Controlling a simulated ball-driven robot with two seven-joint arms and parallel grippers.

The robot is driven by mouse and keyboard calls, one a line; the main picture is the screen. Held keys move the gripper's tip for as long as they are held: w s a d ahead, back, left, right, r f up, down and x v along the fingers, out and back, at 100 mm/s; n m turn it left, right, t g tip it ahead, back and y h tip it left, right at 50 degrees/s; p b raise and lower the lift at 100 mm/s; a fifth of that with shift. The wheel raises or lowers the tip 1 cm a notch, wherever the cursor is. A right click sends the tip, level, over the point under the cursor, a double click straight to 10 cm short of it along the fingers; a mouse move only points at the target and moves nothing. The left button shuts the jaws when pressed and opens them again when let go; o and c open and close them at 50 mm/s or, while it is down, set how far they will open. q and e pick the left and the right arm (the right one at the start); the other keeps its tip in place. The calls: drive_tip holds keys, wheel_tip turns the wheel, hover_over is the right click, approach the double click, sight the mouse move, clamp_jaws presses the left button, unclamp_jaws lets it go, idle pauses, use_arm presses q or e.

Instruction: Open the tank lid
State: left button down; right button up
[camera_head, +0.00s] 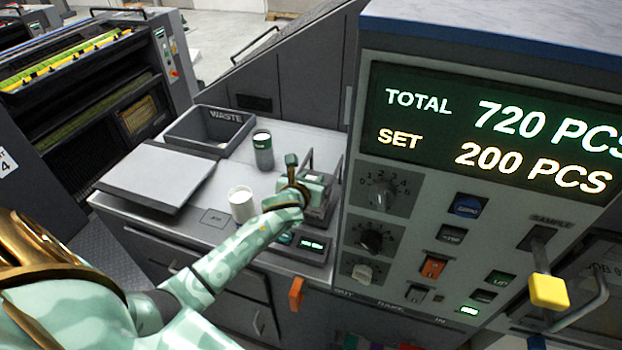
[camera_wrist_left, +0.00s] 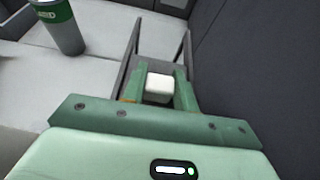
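My left gripper (camera_head: 303,182) reaches over the right end of the grey counter, at a small dark unit with upright handles (camera_head: 334,164). In the left wrist view its two green fingers (camera_wrist_left: 160,82) stand apart, one on each side of a small white block (camera_wrist_left: 159,88). The block nearly fills the gap; whether the fingers press on it is unclear. The dark unit's raised side bars (camera_wrist_left: 133,48) show just beyond the fingertips. I cannot make out a separate lid edge; the gripper covers much of the unit. My right gripper is in neither view.
A green-banded canister (camera_head: 263,153) and a white cup (camera_head: 242,206) stand left of the gripper. A WASTE bin (camera_head: 185,138) and a flat grey panel (camera_head: 150,180) lie farther left. A control console (camera_head: 400,200) rises close on the right. A dark wall stands behind the counter.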

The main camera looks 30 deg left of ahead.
use_arm(q)
drive_tip(key=w+a, duration=0.1)
drive_tip(key=w, duration=0.6)
drive_tip(key=shift+w+a+b, duration=0.25)
drive_tip(key=shift+a+b, duration=0.05)
drive_tip(key=shift+a, duration=0.1)
drive_tip(key=c, duration=1.1)
unclamp_jaws()
